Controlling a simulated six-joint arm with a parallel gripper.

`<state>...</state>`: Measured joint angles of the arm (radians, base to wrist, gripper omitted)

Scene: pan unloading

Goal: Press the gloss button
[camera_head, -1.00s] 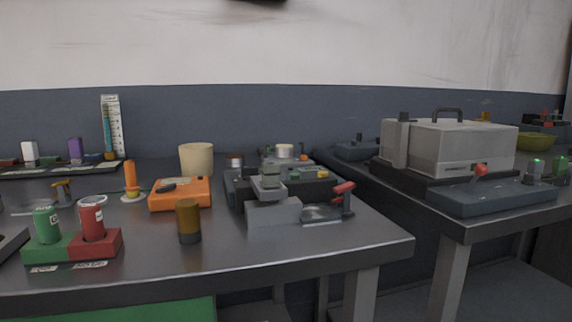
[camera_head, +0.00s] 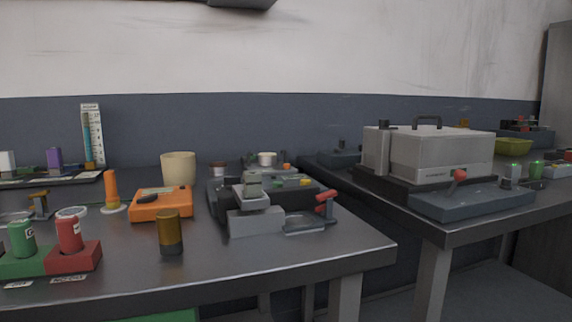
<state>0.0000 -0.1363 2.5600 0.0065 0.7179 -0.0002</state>
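No button with a readable gloss label shows, so I cannot tell which one is the gloss button. A black device (camera_head: 222,205) on the near table has small green and yellow spots (camera_head: 291,183) on its top that may be buttons. A small box with a green top (camera_head: 537,169) stands on the right table, beside a grey one with a light green top (camera_head: 513,171). My gripper is not in view.
On the near table are an orange device (camera_head: 160,207), a brown cylinder (camera_head: 170,232), red and green cans (camera_head: 68,233) and a beige cup (camera_head: 178,168). On the right table, a grey box machine (camera_head: 440,153) stands behind a red-knobbed lever (camera_head: 459,175). The near table's front right is clear.

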